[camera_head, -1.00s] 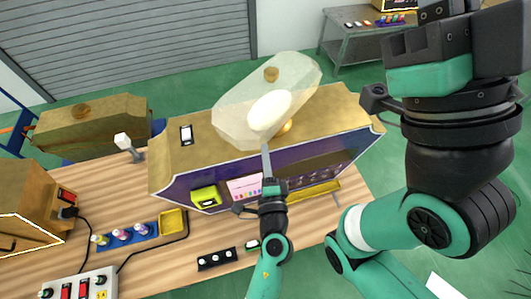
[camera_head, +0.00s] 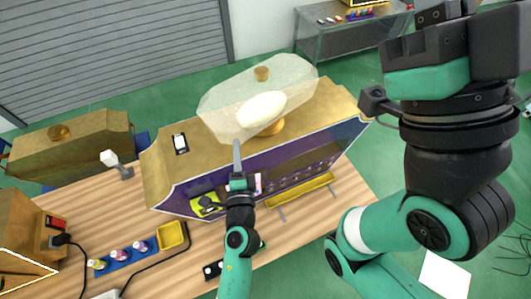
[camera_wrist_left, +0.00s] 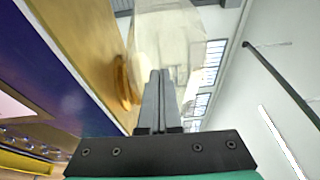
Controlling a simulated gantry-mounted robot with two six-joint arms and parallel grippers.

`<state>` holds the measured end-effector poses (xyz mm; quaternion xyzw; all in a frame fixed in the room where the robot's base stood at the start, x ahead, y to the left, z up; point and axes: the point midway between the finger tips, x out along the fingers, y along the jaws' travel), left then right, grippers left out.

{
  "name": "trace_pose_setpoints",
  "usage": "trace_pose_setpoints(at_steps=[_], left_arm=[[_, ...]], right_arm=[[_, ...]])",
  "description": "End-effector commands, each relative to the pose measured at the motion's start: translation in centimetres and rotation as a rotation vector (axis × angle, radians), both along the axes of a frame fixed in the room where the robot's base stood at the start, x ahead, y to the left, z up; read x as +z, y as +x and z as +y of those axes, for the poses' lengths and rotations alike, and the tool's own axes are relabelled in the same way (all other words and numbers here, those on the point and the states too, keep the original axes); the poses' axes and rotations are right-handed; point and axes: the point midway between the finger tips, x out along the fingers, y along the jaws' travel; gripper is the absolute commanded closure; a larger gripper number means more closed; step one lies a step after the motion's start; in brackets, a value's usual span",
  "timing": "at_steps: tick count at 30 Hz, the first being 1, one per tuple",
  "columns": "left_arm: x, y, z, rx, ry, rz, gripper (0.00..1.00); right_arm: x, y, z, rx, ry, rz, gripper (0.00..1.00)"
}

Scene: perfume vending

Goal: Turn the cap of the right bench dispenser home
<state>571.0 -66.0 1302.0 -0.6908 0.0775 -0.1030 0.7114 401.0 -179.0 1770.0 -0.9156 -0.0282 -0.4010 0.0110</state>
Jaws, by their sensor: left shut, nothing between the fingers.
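A large translucent faceted dispenser (camera_head: 225,97) with a white oval on its face stands over the gold-topped cabinet (camera_head: 310,115). A gold round cap (camera_head: 262,74) sits on its upper face; I cannot tell how far it is turned. My left gripper (camera_head: 237,143) is shut and empty by the dispenser's lower edge, in front of the cabinet. In the left wrist view its two fingers (camera_wrist_left: 159,74) are together, pointing at the translucent body (camera_wrist_left: 172,30). A gold round base (camera_wrist_left: 124,82) shows left of them. Contact cannot be told. My right arm shows, but its fingertips do not.
A gold box with a round knob (camera_head: 59,133) stands at left. A blue rack (camera_head: 120,262) of several small bottles and a yellow tray (camera_head: 172,237) lie on the wooden bench. Part of the bench front is clear.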

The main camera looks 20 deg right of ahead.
Motion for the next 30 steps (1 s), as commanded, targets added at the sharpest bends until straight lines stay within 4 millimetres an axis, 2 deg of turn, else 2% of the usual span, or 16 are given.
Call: trace_pose_setpoints(at_steps=[6, 12, 30], left_arm=[[0.0, 2.1, 2.2, 0.001, -0.001, -0.001, 1.00], [0.0, 3.4, 3.2, 0.001, -0.001, 0.000, 1.00], [0.0, 4.1, 3.7, 0.001, -0.001, 0.001, 1.00]], right_arm=[[-0.3, 0.0, 0.0, 0.000, 0.000, 0.000, 1.00], [-0.6, 0.0, 0.0, 0.000, 0.000, 0.000, 1.00], [-0.7, 0.0, 0.0, 0.000, 0.000, 0.000, 1.00]])
